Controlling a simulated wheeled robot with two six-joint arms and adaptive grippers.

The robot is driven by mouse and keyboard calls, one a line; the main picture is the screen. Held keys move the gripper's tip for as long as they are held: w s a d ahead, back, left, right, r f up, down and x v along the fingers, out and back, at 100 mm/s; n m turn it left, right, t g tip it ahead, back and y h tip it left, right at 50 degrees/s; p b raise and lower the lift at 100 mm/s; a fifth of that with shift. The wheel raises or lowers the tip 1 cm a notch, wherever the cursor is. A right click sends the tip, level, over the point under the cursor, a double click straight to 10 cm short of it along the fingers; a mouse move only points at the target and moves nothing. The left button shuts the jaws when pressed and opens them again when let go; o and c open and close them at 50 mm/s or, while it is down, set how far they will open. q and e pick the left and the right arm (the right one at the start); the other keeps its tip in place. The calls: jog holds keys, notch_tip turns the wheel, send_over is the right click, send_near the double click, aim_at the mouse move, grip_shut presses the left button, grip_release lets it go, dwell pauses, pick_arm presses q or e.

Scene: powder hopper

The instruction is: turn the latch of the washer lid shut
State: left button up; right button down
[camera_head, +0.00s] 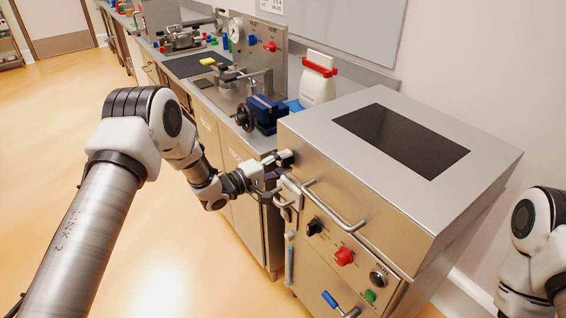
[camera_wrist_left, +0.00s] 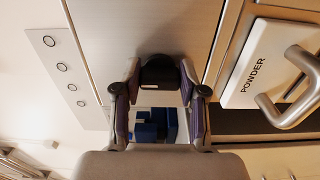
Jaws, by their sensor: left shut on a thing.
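The washer is a steel box. Its lid (camera_head: 480,160) has a dark window and lies down flat on the body. My left gripper (camera_head: 276,166) is at this corner, shut on the latch. In the left wrist view the black latch (camera_wrist_left: 160,72) sits between the two fingertips (camera_wrist_left: 160,85). The fingers partly hide it, so its exact turn is hard to tell. My right arm shows at the right edge; its gripper is out of view.
A white powder drawer (camera_wrist_left: 262,62) with a metal handle is close beside my left gripper. A bar handle (camera_head: 335,207), a red knob (camera_head: 344,256) and a blue-handled lever (camera_head: 330,299) stick out of the front. A blue vise (camera_head: 266,113) stands on the bench behind.

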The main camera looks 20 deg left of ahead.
dwell(0.4)
pick_arm(q)
jog(key=o, duration=1.1)
jog(key=shift+a, duration=0.1)
jog(key=shift+o, duration=0.2)
jog(key=shift+s+a, duration=0.1)
jog(key=v, duration=1.1)
jog(key=shift+s+a, duration=0.25)
jog(key=shift+s, duration=0.05)
jog(key=shift+f, duration=0.1)
